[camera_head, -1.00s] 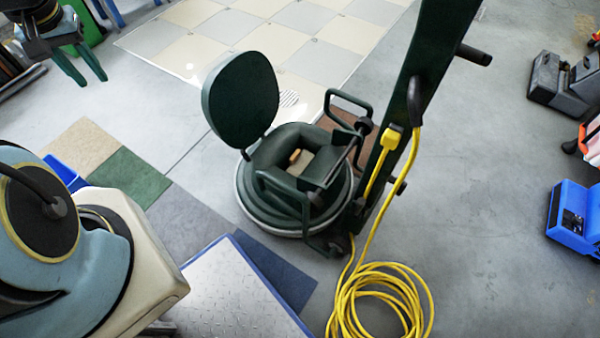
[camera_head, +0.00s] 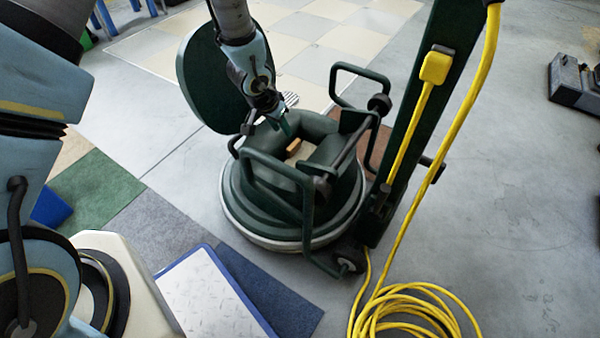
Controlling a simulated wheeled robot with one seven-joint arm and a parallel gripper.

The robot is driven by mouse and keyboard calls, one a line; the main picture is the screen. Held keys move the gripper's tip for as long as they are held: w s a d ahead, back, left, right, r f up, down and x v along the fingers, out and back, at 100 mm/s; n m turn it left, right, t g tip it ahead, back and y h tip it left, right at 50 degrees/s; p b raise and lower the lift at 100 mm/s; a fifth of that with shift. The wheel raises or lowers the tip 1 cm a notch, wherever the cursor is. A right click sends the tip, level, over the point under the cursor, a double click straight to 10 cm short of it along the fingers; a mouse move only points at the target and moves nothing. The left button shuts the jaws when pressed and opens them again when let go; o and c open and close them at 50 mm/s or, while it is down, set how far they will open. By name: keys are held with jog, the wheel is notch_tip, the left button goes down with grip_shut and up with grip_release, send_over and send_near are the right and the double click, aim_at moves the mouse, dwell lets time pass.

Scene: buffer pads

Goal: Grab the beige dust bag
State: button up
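The beige dust bag (camera_head: 292,159) sits down inside the open well of the dark green floor machine (camera_head: 285,215). Only part of it shows, with an orange-brown piece (camera_head: 294,146) on its top; the well's rim and the handle frame hide the rest. My gripper (camera_head: 286,132) reaches down from above at the well's back left rim, just above and left of the bag. Its green fingers appear nearly in line, so their opening does not show clearly. I cannot see it touching the bag.
The machine's raised lid (camera_head: 205,85) stands close behind and left of my gripper. Dark looped handles (camera_head: 345,75) and a tall post (camera_head: 425,110) with a yellow cable (camera_head: 470,110) rise on the right. A blue-edged metal plate (camera_head: 215,295) lies in front.

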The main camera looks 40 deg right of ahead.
aim_at(294, 144)
jog(key=x, duration=0.2)
jog(key=b+x, duration=0.1)
jog(key=x, duration=0.3)
jog(key=shift+s+d+b, duration=0.1)
jog(key=shift+s+b, duration=0.2)
jog(key=shift+s, duration=0.1)
jog(key=b+x, duration=0.1)
jog(key=x, duration=0.1)
jog(key=b+x, duration=0.1)
jog(key=x, duration=0.2)
jog(key=shift+d+f, duration=0.2)
jog(key=shift+d, duration=0.15)
jog(key=shift+c, duration=0.3)
grip_shut()
jog(key=shift+w+r, duration=0.1)
